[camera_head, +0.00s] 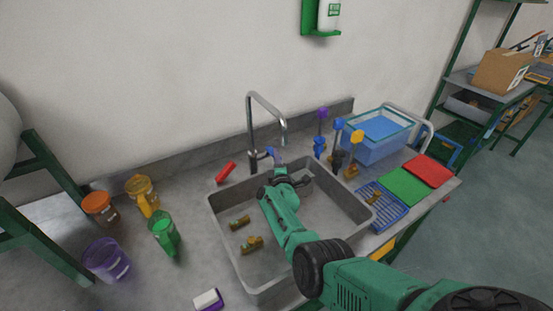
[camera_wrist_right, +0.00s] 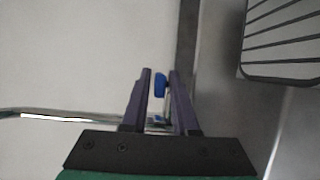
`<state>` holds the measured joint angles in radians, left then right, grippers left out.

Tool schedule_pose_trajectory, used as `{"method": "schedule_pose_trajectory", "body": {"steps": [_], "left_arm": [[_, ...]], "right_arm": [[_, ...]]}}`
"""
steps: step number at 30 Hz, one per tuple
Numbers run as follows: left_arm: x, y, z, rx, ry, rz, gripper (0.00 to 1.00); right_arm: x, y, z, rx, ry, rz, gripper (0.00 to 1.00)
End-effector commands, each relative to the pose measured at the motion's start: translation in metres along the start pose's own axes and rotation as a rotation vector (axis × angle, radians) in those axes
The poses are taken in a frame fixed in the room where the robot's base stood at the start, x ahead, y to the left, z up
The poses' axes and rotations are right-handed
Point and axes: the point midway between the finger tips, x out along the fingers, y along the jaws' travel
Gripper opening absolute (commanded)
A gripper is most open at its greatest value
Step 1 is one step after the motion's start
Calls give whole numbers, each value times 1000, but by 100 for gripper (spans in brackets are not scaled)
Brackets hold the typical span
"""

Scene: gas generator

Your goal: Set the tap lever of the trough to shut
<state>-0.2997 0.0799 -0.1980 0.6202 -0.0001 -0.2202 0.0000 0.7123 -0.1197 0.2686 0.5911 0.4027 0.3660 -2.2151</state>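The trough is a grey sink basin (camera_head: 240,270) set in the counter, with a chrome gooseneck tap (camera_head: 250,125) at its back edge. My right arm reaches across the basin, and my right gripper (camera_head: 272,157) is at the foot of the tap. In the right wrist view, its two purple fingers (camera_wrist_right: 159,95) stand apart. A blue-tipped lever (camera_wrist_right: 160,85) on a thin chrome stem shows in the gap between them. I cannot tell whether either finger touches it. In the head view the gripper mostly hides the lever. My left gripper is not in view.
A red object (camera_head: 226,172) lies left of the tap. Brass-coloured pieces (camera_head: 252,245) lie in the basin. Coloured-top fittings (camera_head: 338,145) and a blue tank (camera_head: 376,137) stand to the right. Orange, yellow, green and purple jugs (camera_head: 107,261) stand left.

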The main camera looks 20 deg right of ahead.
Motion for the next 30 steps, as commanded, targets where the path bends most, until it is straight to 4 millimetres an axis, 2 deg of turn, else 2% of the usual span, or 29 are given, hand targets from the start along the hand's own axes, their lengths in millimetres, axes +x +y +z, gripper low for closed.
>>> {"method": "schedule_pose_trajectory", "body": {"steps": [4,8,14,18,20,24,30], "left_arm": [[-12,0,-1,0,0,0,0],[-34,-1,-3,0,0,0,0],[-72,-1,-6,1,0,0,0],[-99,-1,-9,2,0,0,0],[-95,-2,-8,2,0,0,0],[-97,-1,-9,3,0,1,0],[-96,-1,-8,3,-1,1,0]], "right_arm": [[-6,4,0,-1,0,-2,28],[-23,7,0,-2,0,-4,28],[-60,9,0,0,0,-5,28],[-92,9,0,-1,1,-6,28],[-103,2,-1,3,1,-2,28],[-118,0,0,1,0,-1,28],[-120,0,0,0,0,0,28]]}}
